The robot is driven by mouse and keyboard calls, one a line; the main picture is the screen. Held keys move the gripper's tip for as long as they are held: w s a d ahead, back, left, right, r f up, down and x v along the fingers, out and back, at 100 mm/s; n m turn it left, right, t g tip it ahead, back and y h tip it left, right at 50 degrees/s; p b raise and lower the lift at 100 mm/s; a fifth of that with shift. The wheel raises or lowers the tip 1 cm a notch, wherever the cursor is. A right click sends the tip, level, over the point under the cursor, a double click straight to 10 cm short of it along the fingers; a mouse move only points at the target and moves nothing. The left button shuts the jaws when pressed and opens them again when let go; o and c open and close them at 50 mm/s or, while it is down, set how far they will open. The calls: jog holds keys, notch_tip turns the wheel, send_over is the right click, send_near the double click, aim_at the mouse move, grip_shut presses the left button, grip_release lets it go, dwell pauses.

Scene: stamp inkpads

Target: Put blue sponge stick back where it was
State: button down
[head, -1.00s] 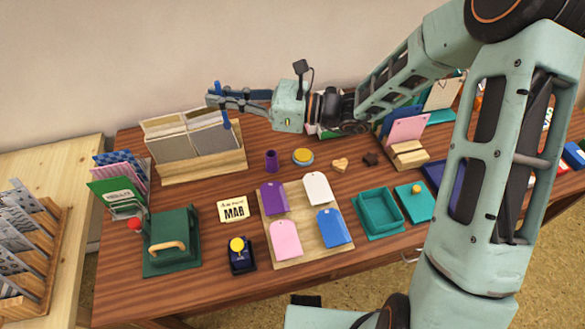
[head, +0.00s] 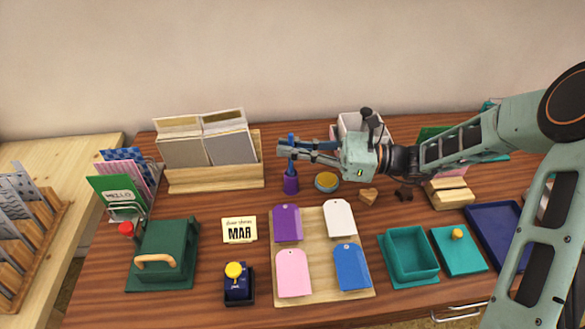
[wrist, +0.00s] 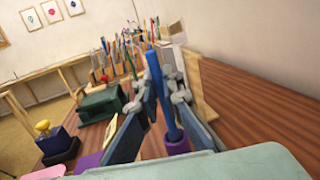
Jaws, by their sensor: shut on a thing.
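My gripper (head: 286,151) is shut on the blue sponge stick (head: 290,167), which stands upright between the fingers. The purple cup (head: 290,184) is directly below the fingers. The stick's lower end is at the cup's mouth and seems to reach into it. In the wrist view the blue stick (wrist: 156,72) runs down between the fingers (wrist: 163,95) to the purple cup (wrist: 178,147). How deep the stick sits in the cup is hidden.
A wooden holder with grey cards (head: 215,178) stands left of the cup. A round yellow-topped tin (head: 327,181) sits close to its right. In front lies a wooden board (head: 318,246) with coloured tags. A green press (head: 163,250) stands at the left.

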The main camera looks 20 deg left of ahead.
aim_at(291, 170)
jog(key=shift+f+b, duration=0.5)
jog(key=shift+f, duration=1.5)
jog(key=shift+f, duration=0.1)
jog(key=c, duration=2.1)
grip_release()
jog(key=shift+f, duration=0.1)
jog(key=shift+r, duration=0.25)
jog(key=p+v, duration=0.1)
jog(key=v, duration=0.6)
jog(key=shift+d+f, duration=0.1)
jog(key=shift+d, duration=0.2)
